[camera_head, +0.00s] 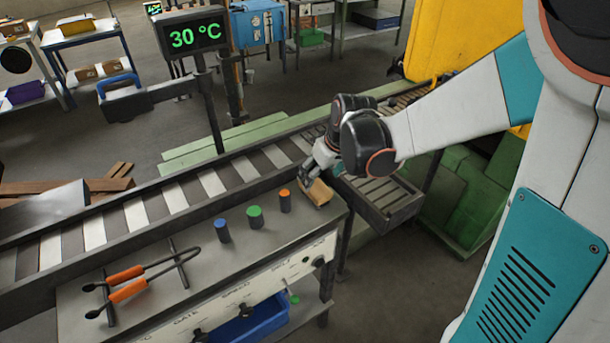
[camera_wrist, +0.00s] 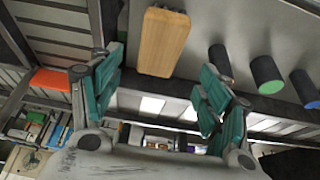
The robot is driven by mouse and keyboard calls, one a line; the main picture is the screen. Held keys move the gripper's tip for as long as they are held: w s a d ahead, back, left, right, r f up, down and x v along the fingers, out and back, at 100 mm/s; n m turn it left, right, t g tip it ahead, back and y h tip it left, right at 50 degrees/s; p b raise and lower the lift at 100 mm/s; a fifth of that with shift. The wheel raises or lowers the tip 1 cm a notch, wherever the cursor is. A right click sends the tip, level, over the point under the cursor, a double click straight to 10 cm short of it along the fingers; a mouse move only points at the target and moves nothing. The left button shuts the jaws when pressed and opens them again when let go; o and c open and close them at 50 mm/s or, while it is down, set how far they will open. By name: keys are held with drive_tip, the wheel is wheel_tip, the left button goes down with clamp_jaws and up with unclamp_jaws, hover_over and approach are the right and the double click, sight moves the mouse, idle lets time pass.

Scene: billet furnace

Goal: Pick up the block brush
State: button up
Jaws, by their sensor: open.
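The block brush shows as a small wooden block (camera_head: 319,193) at the right end of the grey bench top in the head view. In the wrist view its pale wooden face (camera_wrist: 163,42) is at the upper middle, with a dark edge at its top; bristles are not clearly visible. My gripper (camera_head: 308,172) is just behind and left of the block in the head view. In the wrist view my gripper (camera_wrist: 160,78) has its teal fingers spread wide, with the block's near end showing between and beyond the tips. Nothing is held.
Blue (camera_head: 222,231), green (camera_head: 255,217) and orange-topped (camera_head: 285,201) cylinders stand left of the block. Orange-handled tongs (camera_head: 130,284) lie on a rack farther left. A roller conveyor (camera_head: 210,183) runs behind the bench. A slatted tray (camera_head: 385,200) adjoins at right.

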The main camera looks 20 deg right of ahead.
sight(316, 186)
drive_tip(key=shift+b+x, duration=1)
drive_tip(key=shift+x, duration=2.6)
drive_tip(key=shift+s+d, duration=0.15)
drive_tip(key=shift+s, duration=0.05)
drive_tip(key=shift+f+b, duration=0.3)
drive_tip(key=c, duration=1.2)
